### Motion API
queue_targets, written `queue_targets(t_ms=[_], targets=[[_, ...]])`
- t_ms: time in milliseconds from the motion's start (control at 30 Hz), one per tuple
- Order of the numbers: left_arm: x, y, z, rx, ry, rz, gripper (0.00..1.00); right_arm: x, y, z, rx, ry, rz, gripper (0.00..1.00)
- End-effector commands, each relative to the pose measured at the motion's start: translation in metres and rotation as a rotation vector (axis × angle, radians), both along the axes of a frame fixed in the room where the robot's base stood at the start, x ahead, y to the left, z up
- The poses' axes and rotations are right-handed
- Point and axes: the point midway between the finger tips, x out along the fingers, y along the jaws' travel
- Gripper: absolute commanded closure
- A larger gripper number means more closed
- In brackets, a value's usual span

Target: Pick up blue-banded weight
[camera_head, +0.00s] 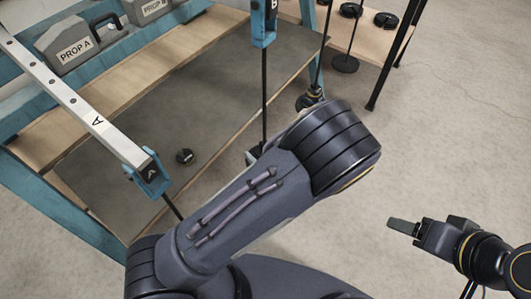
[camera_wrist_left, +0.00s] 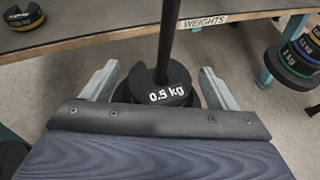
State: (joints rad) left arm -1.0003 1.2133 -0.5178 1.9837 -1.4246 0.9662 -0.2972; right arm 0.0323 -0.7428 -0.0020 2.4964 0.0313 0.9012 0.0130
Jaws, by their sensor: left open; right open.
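In the left wrist view, my left gripper (camera_wrist_left: 158,72) is open. Its two pale fingers stand on either side of a black slotted weight marked 0.5 kg (camera_wrist_left: 168,94), which sits around a dark upright rod. I see no blue band on this weight. A stack of banded weights (camera_wrist_left: 292,62) hangs at the right edge; its bands look green, yellow and bluish, and the gripper is apart from it. In the head view, my arm hides most of the left gripper. My right gripper (camera_head: 405,228) is open and empty over the floor at the lower right.
A wooden shelf edge labelled WEIGHTS (camera_wrist_left: 205,23) runs behind the rod. A loose dark weight (camera_head: 185,156) lies on the lower board. A metal beam marked A (camera_head: 75,103) and a grey block marked PROP A (camera_head: 72,45) are at the left.

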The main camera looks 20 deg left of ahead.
Motion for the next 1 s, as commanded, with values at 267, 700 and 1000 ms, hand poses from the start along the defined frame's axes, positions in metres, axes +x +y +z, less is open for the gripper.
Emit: queue_targets(t_ms=[267,700,1000], targets=[[0.0007,0.0005,0.0001,0.000,0.000,0.000,0.26,0.0000,0.0000,0.0002,0.000,0.000,0.000,0.34],[0.0009,0.0004,0.0009,0.001,-0.002,-0.001,0.75,0.0000,0.0000,0.0002,0.000,0.000,0.000,0.34],[0.0009,0.0001,0.0022,0.001,-0.002,0.000,0.75,0.0000,0.0000,0.0016,0.000,0.000,0.000,0.34]])
